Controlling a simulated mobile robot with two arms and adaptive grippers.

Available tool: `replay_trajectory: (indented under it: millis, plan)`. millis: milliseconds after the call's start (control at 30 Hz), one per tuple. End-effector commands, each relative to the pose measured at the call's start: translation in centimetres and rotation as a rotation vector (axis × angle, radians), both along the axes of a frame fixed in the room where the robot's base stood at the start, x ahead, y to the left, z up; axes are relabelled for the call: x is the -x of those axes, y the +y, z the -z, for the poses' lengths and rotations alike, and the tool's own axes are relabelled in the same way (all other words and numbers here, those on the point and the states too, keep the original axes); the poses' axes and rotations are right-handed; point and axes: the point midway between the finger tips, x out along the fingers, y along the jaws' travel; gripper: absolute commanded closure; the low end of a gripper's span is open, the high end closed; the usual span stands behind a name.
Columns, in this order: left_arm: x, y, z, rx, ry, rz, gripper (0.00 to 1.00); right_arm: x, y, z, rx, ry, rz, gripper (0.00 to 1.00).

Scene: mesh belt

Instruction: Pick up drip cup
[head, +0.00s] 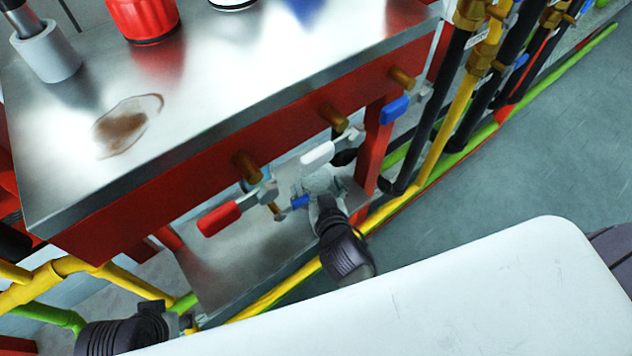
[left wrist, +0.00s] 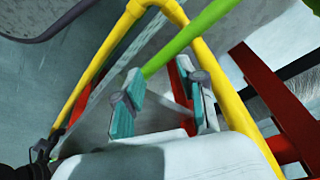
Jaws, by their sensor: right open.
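I cannot surely make out a drip cup. A grey cup-like cylinder (head: 45,52) with a dark rod in it stands on the steel tabletop at the upper left of the head view. My right gripper (head: 318,182) is open, below the tabletop's front edge by the white-handled valve and over the lower shelf. Its fingertips are small and partly mixed with the valve parts, and I see nothing clearly held. My left gripper (left wrist: 165,100) is open and empty in the left wrist view, its teal pads apart, above pipes.
The steel table (head: 230,85) carries a red container (head: 143,18) and a brown stain. Valves with red (head: 219,219), white (head: 317,153) and blue (head: 394,110) handles stick out in front. The lower shelf (head: 235,265) looks mostly bare. Yellow pipes (head: 440,150) run close by.

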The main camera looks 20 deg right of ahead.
Motion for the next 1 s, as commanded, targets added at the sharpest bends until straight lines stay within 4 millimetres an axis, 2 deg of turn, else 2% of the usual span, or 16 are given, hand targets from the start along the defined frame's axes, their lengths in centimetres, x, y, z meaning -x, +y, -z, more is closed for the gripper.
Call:
replay_trajectory:
  millis: [100,467,867,1000]
  plan:
    - [0.0,0.0,0.0,0.000,0.001,0.000,0.60,0.0,0.0,0.0,0.000,0.000,0.000,0.06]
    - [0.0,0.0,0.1,0.000,0.001,0.000,0.60,0.0,0.0,0.0,0.000,0.000,0.000,0.66]
    - [-0.2,0.0,0.0,0.001,-0.006,0.000,0.60,-0.1,0.0,-0.3,0.000,-0.001,-0.001,0.66]
    - [-0.7,-0.1,1.9,0.000,0.010,0.001,0.60,-0.3,-0.1,-0.6,0.000,-0.001,-0.001,0.66]
